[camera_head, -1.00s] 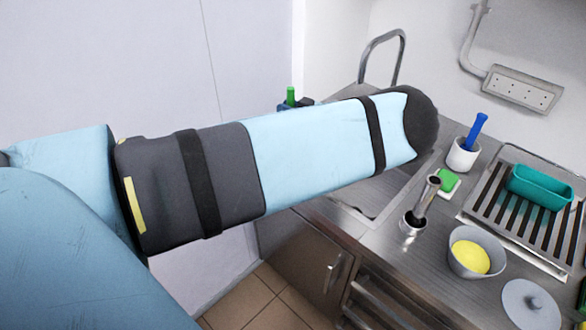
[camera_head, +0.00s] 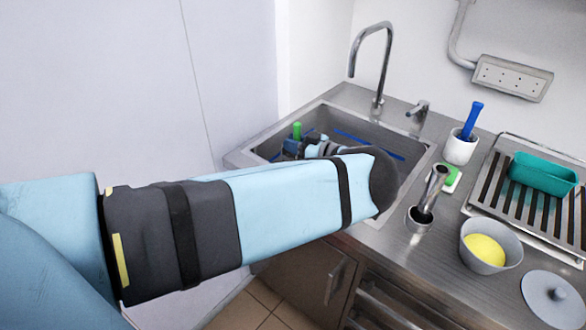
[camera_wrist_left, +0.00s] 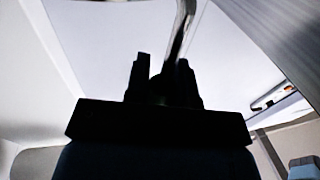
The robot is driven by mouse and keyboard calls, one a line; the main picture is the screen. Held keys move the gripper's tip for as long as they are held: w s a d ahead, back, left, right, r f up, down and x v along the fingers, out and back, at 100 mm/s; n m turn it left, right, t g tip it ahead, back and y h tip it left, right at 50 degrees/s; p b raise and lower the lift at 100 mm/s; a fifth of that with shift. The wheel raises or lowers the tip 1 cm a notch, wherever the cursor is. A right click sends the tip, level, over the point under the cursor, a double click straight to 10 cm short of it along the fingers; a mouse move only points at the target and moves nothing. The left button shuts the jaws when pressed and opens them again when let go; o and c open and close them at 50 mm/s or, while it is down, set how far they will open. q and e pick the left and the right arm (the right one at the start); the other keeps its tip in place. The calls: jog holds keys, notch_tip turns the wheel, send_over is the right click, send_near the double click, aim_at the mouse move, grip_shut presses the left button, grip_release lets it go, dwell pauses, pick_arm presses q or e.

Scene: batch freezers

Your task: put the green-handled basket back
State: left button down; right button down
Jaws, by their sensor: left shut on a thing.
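A green handle end (camera_head: 296,131) stands up above the left part of the sink in the head view. My left gripper (camera_head: 291,146) is small and partly hidden there, right at this green piece, behind my own forearm. In the left wrist view the gripper (camera_wrist_left: 166,72) shows as dark fingers, shut on a thin dark bar (camera_wrist_left: 182,35) that runs upward; its colour cannot be told there. I take it as the handle of the green-handled basket. The basket's body cannot be made out. My right gripper is not in view.
The steel sink (camera_head: 412,172) has a tall tap (camera_head: 378,62) behind it and thin blue strips (camera_head: 372,144) inside.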

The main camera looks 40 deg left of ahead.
pick_arm(q)
notch_tip(320, 180, down, 6)
jog(key=b, duration=0.4)
jog(key=c, duration=1)
grip_release()
jog(key=shift+f, duration=0.15)
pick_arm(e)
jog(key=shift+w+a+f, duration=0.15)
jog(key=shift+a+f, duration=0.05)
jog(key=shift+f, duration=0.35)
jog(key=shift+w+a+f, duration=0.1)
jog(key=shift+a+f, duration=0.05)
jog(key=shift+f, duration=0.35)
pick_arm(q)
jog(key=shift+w+d+r+p, duration=0.1)
jog(key=shift+d+r+p, duration=0.25)
jog(key=shift+p, duration=0.1)
jog(key=shift+w+d+f+p, duration=0.15)
jog(key=shift+d+p, duration=0.45)
jog(key=shift+d, duration=1.1)
jog(key=shift+w+d+p, duration=0.2)
jog(key=shift+d+p, duration=0.4)
jog(key=shift+d, duration=1.05)
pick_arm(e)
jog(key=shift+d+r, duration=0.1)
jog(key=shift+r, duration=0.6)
